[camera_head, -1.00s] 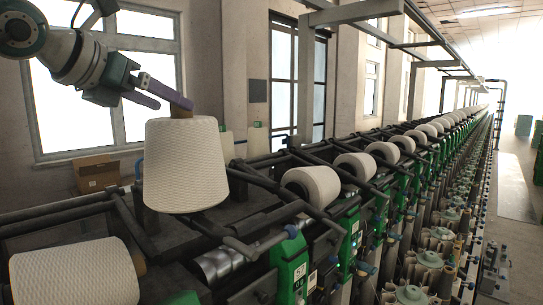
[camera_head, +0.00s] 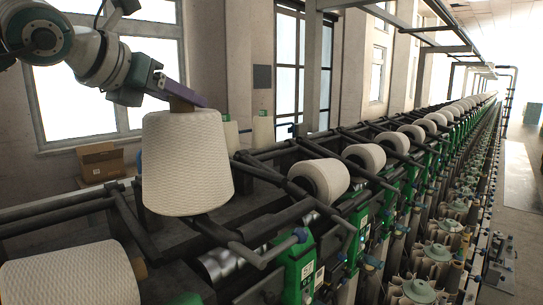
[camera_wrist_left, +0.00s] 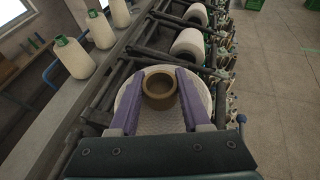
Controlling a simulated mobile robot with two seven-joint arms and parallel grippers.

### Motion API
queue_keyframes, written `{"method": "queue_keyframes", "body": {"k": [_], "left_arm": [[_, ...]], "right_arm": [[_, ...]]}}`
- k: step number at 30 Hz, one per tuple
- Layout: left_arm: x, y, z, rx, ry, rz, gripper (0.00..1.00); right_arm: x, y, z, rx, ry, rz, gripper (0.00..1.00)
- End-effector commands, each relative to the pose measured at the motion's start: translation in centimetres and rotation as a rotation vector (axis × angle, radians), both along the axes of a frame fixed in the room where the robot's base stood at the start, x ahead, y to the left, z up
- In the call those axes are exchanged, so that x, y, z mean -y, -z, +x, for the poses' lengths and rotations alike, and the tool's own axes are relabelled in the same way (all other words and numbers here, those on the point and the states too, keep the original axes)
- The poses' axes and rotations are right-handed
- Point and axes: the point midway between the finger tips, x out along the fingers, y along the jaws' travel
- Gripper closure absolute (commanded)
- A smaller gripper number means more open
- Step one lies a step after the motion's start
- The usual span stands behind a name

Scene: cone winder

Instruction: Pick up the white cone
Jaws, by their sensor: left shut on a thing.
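The white cone (camera_head: 187,165) hangs upright in the head view, wide end down, at the left of the picture. My left gripper (camera_head: 178,93) reaches in from the upper left and is shut on the cone's brown tube at the top. In the left wrist view the two purple fingers (camera_wrist_left: 160,90) lie either side of the brown tube, with the white cone (camera_wrist_left: 203,88) around and below it. The cone appears above the dark machine frame; its exact clearance cannot be told. My right gripper is not in view.
Another white cone (camera_head: 68,277) lies at the lower left. A row of white packages (camera_head: 318,179) runs back along the winder over green units (camera_head: 298,268). Dark bars (camera_head: 262,172) cross close beside the held cone. A cardboard box (camera_head: 102,161) stands behind.

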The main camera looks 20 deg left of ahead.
Motion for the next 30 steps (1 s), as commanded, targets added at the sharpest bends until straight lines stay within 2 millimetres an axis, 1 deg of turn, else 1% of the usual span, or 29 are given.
{"method": "queue_keyframes", "body": {"k": [1,9,14,15,23,26,30], "left_arm": [[0.0,0.0,0.0,0.000,0.000,0.000,0.70],[0.0,0.0,0.0,0.001,0.000,0.001,1.00],[0.0,0.0,0.0,0.001,0.000,0.001,1.00],[0.0,-0.5,0.1,0.012,0.001,0.000,1.00],[0.0,-0.7,0.1,0.011,0.001,0.000,1.00],[0.0,-1.3,0.1,0.013,0.001,0.000,1.00],[0.0,-2.9,0.1,0.013,0.001,0.001,1.00]], "right_arm": [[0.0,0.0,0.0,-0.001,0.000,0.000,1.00],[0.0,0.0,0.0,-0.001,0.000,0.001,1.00],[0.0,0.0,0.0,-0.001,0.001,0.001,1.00],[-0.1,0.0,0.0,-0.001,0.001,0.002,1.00],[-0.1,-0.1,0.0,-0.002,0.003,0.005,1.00],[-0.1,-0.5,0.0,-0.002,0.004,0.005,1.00],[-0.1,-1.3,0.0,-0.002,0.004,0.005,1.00]]}}
